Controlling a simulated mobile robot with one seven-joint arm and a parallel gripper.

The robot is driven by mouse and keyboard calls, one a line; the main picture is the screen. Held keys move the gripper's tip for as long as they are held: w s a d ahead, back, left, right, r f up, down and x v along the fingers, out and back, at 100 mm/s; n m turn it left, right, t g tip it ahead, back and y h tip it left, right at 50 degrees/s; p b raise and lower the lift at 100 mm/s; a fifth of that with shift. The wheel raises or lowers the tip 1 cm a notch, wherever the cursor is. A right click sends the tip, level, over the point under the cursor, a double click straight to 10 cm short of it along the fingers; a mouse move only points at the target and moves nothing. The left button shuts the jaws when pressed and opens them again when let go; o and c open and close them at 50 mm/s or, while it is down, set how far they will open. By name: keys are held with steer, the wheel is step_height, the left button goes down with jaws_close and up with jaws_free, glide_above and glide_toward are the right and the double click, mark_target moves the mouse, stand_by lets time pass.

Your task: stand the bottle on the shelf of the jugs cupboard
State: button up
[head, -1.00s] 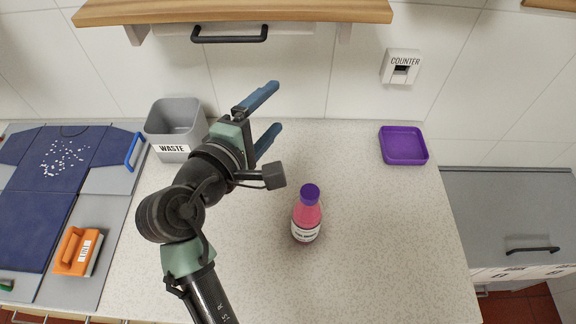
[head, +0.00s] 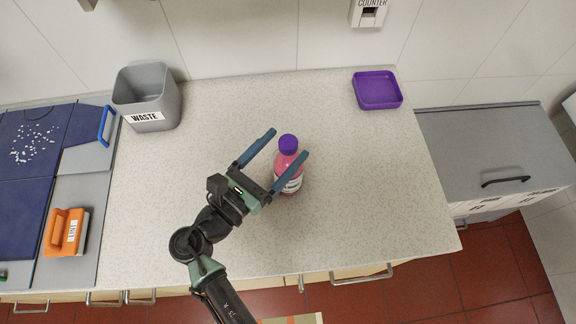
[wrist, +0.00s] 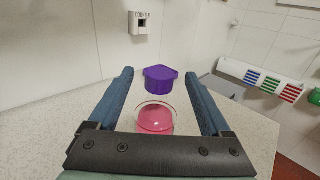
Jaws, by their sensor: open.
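The bottle (head: 289,163) has a purple cap, a pink body and a white label. In the wrist view the bottle's pink body (wrist: 155,119) shows between the fingers, partly hidden by the gripper's dark crossbar. I cannot identify the jugs cupboard in these frames.
A grey waste bin (head: 150,97) stands at the back left. A purple tray (head: 377,104) lies at the back right. A blue board and an orange-handled brush (head: 66,232) lie at the left. A lower grey cabinet (head: 470,150) is at the right. Worktop around the bottle is clear.

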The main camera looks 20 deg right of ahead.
mark_target(294, 138)
steer(key=p+x, duration=0.1)
steer(key=x, duration=0.3)
steer(key=shift+w+d+p, duration=0.1)
steer(key=shift+d+p, duration=0.05)
steer(key=shift+p, duration=0.15)
steer(key=shift+w+d+f, duration=0.2)
steer(key=shift+w+d, duration=0.1)
steer(key=shift+d, duration=0.15)
jaws_close()
steer(key=shift+r, duration=0.1)
stand_by(0.7)
